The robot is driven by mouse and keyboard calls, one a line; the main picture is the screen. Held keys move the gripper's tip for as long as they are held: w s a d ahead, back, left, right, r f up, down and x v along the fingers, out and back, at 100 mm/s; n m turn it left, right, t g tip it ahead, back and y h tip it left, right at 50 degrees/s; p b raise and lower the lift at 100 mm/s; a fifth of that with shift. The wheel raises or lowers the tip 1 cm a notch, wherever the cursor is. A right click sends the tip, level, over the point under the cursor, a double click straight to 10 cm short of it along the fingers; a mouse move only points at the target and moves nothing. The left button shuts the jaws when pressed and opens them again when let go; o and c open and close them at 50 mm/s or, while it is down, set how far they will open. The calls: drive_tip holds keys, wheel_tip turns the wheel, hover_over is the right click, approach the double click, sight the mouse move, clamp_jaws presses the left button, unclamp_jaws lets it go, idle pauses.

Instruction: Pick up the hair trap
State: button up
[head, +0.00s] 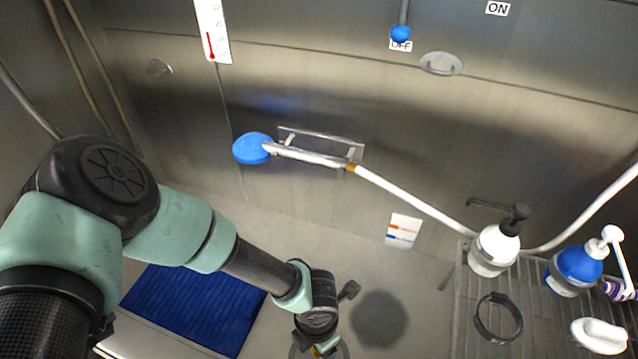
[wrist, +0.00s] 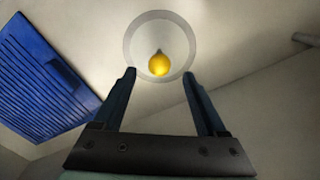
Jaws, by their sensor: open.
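The likely hair trap (wrist: 135,45) is a pale round piece with a yellow knob (wrist: 159,64) at its middle, in the upper middle of the wrist view. My gripper (wrist: 159,75) is open and empty. Its two dark fingers point toward the piece, with the knob lying between the lines of the fingertips. I cannot tell how far above the piece the fingertips are. In the head view a bit of yellow (head: 328,346) shows at the bottom edge beneath my wrist, which hides most of the piece and the fingers.
A blue slatted mat (head: 190,305) lies to the left on the tub floor. A dark round patch (head: 380,318) is right of my wrist. A wire rack (head: 465,300) with bottles and a black ring (head: 498,318) stands at right. A blue-headed sprayer (head: 253,148) hangs on the wall.

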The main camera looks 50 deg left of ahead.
drive_tip(key=f, duration=0.4)
drive_tip(key=f+b, duration=0.1)
drive_tip(key=f, duration=0.1)
drive_tip(key=shift+w, duration=0.35)
drive_tip(key=shift+r, duration=0.1)
clamp_jaws()
